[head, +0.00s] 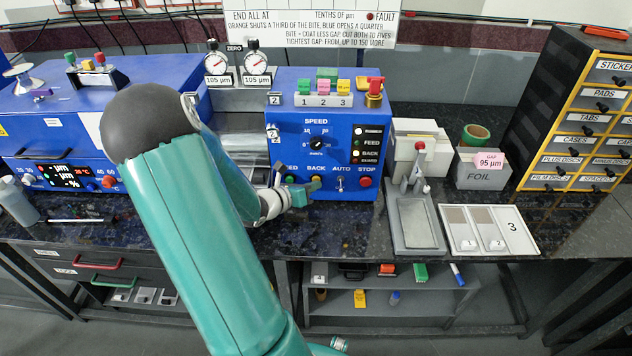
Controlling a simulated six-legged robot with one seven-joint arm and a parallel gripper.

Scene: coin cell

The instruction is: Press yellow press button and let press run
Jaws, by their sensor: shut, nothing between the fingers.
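The blue press machine (355,130) stands on the dark bench in the middle, with a black SPEED dial (316,144) and a bottom row labelled BACK, AUTO and STOP. My gripper (312,190) is shut and empty, low at the panel's left, in front of the BACK label. A yellow block (343,86) sits on top of the machine above the number 3. The red STOP button (365,182) is at the lower right.
My arm hides part of the left blue machine (55,130). A small hand press (415,215), a sample tray (510,243), a FOIL box (480,172) and a drawer cabinet (580,110) stand to the right. Two dial gauges (237,66) are behind. The bench just right of my gripper is clear.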

